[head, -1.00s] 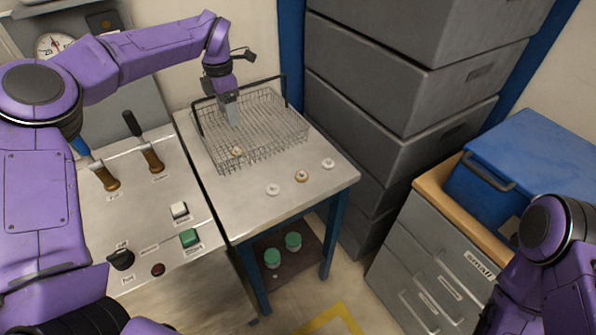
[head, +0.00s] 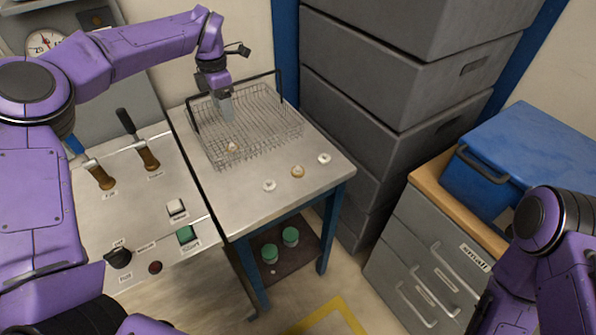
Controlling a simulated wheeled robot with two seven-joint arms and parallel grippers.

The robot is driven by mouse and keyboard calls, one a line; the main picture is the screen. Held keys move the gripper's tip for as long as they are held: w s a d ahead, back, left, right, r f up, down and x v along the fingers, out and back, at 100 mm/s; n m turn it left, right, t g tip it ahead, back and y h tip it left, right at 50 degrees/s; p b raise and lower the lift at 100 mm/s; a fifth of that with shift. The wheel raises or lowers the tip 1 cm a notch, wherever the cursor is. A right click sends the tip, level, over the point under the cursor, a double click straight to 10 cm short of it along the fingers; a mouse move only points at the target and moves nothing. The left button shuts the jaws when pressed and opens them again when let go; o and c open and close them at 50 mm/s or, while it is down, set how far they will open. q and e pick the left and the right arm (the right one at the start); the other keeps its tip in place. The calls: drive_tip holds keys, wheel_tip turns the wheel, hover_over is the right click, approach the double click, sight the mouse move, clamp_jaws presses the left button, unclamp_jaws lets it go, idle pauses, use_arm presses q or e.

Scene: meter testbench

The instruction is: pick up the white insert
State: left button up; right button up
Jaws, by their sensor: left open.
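Two small white ring-shaped inserts lie on the metal table, one white insert (head: 269,186) near its front and another white insert (head: 324,158) near its right edge. A tan insert (head: 298,172) lies between them. A further small tan-and-white piece (head: 233,147) is in the wire basket, near its front. My left gripper (head: 227,112) points down over the left part of the basket, open, apart from the inserts on the table. Its fingertips are small and seen partly against the wires. My right arm shows at the lower right, but its gripper is out of view.
The wire basket (head: 276,128) with a raised dark handle fills the back of the table (head: 233,205). A control panel (head: 105,215) with levers and buttons stands left. Grey stacked bins (head: 400,85) rise behind right. A blue box (head: 540,150) sits on the drawer cabinet.

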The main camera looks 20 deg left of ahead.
use_arm(q)
drive_tip(key=shift+c, duration=0.8)
drive_tip(key=shift+m, duration=0.5)
drive_tip(key=d, duration=0.2)
drive_tip(key=d+b, duration=0.1)
drive_tip(key=d, duration=0.3)
drive_tip(key=shift+w+f, duration=0.2)
drive_tip(key=shift+f, duration=0.15)
drive_tip(key=shift+c, duration=0.8)
drive_tip(key=n, duration=2.3)
hover_over(298, 167)
drive_tip(key=f, duration=0.2)
wheel_tip(298, 167, down, 10)
drive_tip(key=p, duration=0.3)
drive_tip(key=shift+r, duration=0.2)
drive_tip(key=shift+f, duration=0.3)
drive_tip(key=shift+c, duration=0.2)
